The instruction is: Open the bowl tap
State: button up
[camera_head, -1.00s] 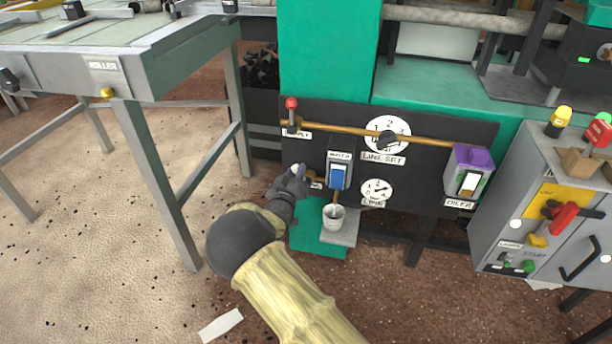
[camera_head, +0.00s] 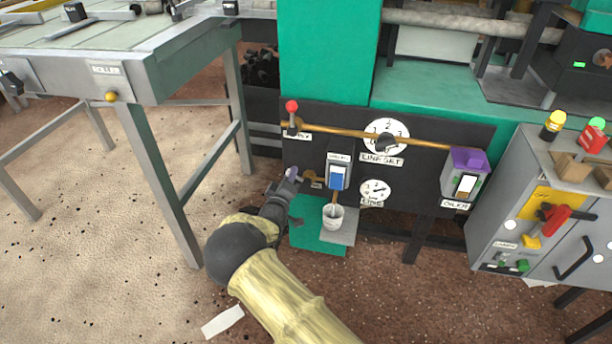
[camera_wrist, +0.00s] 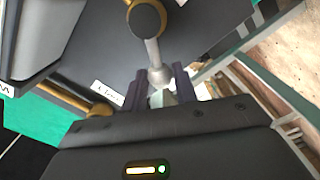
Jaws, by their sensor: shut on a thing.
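The bowl unit (camera_head: 338,172), with a blue window, hangs on the dark panel below the brass pipe. A brass fitting (camera_head: 311,181) sticks out at its left. In the wrist view a silver tap lever (camera_wrist: 153,52) runs from a brass pivot (camera_wrist: 146,17) to a rounded end between my fingers. My gripper (camera_wrist: 163,90) is shut on the lever's end; it also shows in the head view (camera_head: 289,177), left of the bowl unit. My fingers hide part of the lever's end. In the head view the lever cannot be told apart from my gripper.
A small white bucket (camera_head: 333,217) stands on a grey ledge below the bowl unit. A red-knobbed lever (camera_head: 292,112) is above left, an oiler (camera_head: 466,175) with a purple cap to the right. A grey table (camera_head: 150,88) stands left, its legs near my arm.

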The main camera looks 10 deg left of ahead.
jog(key=shift+a+f+n, duration=0.1)
jog(key=shift+f+n, duration=0.1)
jog(key=shift+n, duration=0.2)
jog(key=shift+a+f+n, duration=0.15)
jog(key=shift+f+n, duration=0.25)
jog(key=shift+n, duration=0.35)
jog(key=shift+a+f+n, duration=0.1)
jog(key=shift+f+n, duration=0.25)
jog(key=shift+n, duration=0.4)
jog(key=f+n, duration=0.1)
jog(key=n, duration=0.1)
jog(key=shift+a+f+n, duration=0.1)
jog(key=shift+n, duration=0.2)
jog(key=o, duration=0.8)
jog(key=shift+c, duration=0.2)
